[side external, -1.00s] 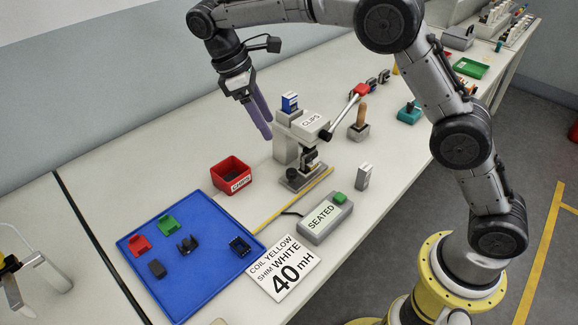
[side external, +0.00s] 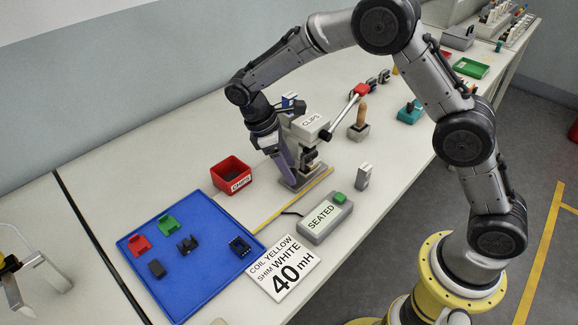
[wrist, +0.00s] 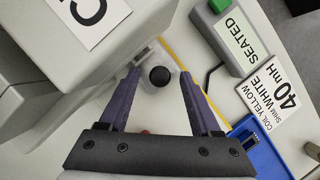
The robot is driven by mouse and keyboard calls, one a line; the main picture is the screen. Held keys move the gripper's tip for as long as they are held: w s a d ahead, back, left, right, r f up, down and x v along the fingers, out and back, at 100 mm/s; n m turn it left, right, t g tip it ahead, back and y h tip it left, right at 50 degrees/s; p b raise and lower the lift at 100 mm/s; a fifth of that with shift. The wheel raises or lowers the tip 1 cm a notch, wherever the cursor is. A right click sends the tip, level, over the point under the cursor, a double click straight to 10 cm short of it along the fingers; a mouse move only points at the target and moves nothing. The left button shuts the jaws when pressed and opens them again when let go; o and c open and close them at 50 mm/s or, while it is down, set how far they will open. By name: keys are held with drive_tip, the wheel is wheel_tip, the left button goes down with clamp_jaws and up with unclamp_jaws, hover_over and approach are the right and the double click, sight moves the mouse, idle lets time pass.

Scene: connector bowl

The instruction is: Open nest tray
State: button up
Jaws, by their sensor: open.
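The clip press (side external: 310,124) is a pale grey machine with a lever and a "CLIPS" label. Its nest tray sits low at the press base (side external: 306,180), with a round black knob (wrist: 160,76) on a light plate in the wrist view. My gripper (wrist: 161,74) is open, its two purple fingers either side of the knob with gaps showing. In the side view my gripper (side external: 291,169) is low at the press's left front and hides the knob and much of the tray. Whether the fingers touch anything cannot be told.
A red cup box (side external: 231,175) stands left of the press. A blue tray (side external: 205,270) with connector parts lies at the front left. The "SEATED" box (side external: 325,218) and order card (side external: 284,268) lie in front. A grey block (side external: 363,177) stands right.

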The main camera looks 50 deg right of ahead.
drive_tip(key=shift+s+f, duration=0.1)
drive_tip(key=shift+f, duration=0.1)
clamp_jaws()
idle(0.3)
idle(1.1)
